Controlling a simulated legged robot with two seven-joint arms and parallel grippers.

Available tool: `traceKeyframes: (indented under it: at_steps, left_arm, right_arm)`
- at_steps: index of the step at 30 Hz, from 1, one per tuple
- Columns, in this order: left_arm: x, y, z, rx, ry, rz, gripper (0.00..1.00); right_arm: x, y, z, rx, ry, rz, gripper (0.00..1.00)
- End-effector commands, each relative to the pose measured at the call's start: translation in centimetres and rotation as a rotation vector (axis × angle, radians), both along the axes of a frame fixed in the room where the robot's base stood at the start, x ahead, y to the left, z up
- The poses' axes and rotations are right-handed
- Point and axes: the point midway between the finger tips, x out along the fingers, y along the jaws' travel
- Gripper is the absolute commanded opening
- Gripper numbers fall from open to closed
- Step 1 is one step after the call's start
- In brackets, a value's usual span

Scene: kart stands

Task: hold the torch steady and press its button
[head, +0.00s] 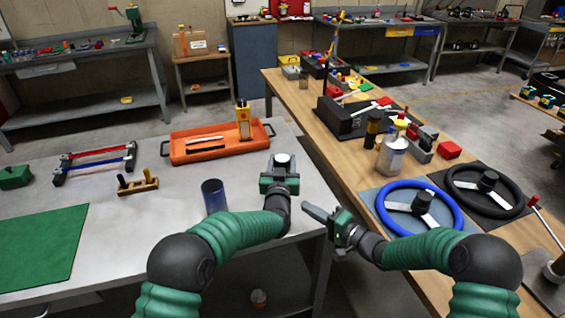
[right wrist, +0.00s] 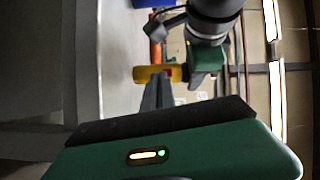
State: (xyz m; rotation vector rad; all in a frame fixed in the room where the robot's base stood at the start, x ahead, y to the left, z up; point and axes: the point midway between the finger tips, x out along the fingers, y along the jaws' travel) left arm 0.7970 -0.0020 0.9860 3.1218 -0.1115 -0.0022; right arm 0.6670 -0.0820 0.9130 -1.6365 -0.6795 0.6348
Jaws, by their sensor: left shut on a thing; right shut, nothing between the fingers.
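My left gripper (head: 280,180) is above the front right corner of the grey table, shut on the torch (head: 283,160). My right gripper (head: 309,208) is shut and empty. In the head view it is lower and to the right, its fingertips apart from the left gripper. In the right wrist view, its closed fingers (right wrist: 156,92) point past my left gripper (right wrist: 205,60).
An orange tray (head: 205,154) with a yellow and black container (head: 243,122) stands at the back of the grey table (head: 120,225). A blue cup (head: 213,196) stands left of my left gripper. A blue steering wheel (head: 381,211) lies on the wooden bench, right. A floor gap separates them.

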Motion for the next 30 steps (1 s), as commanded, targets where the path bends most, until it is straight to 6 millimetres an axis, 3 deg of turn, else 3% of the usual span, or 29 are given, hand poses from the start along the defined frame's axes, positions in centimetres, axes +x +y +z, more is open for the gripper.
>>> traceKeyframes:
  at_steps: [3, 6, 10, 16, 30]
  left_arm:
    - [0.0, 0.0, 0.0, 0.000, 0.001, -0.001, 0.00]
    - [0.0, 0.0, -0.1, 0.000, 0.001, -0.001, 0.00]
    - [0.0, 0.0, -0.1, 0.000, 0.001, 0.000, 0.00]
    - [0.0, 0.0, 0.0, 0.000, 0.000, 0.000, 0.00]
    - [0.0, 0.0, 0.0, 0.000, 0.000, 0.000, 0.00]
  right_arm:
    - [-1.0, 1.6, 0.3, -0.395, -0.251, 0.128, 0.00]
    - [-1.7, 1.8, 0.7, -0.701, -0.473, 0.237, 0.00]
    - [-2.0, 1.5, 1.2, -0.948, -0.665, 0.334, 0.00]
    - [-0.9, 1.8, 1.3, -1.016, -0.722, 0.363, 0.00]
    - [5.5, 4.5, 1.3, -1.010, -0.719, 0.360, 0.00]
